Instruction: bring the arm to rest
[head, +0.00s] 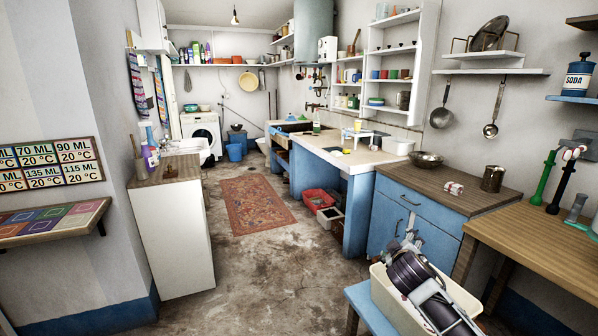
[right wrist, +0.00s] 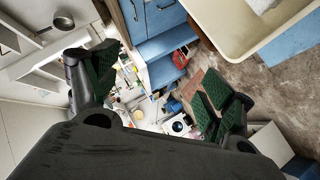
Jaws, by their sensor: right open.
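My right arm (head: 420,280) comes up from the bottom right of the head view, over a cream tub. My right gripper (head: 408,236) is at its far end, small and partly hidden by the arm. In the right wrist view, my right gripper (right wrist: 158,82) has its two green-padded fingers wide apart, with nothing between them but the distant room. My left gripper is not in view.
The cream tub (head: 387,306) stands on a blue stool (head: 364,305). A blue cabinet (head: 405,222) and a wooden table (head: 545,225) stand close behind and to the right. The floor (head: 265,270) to the left is clear up to the patterned rug (head: 257,204).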

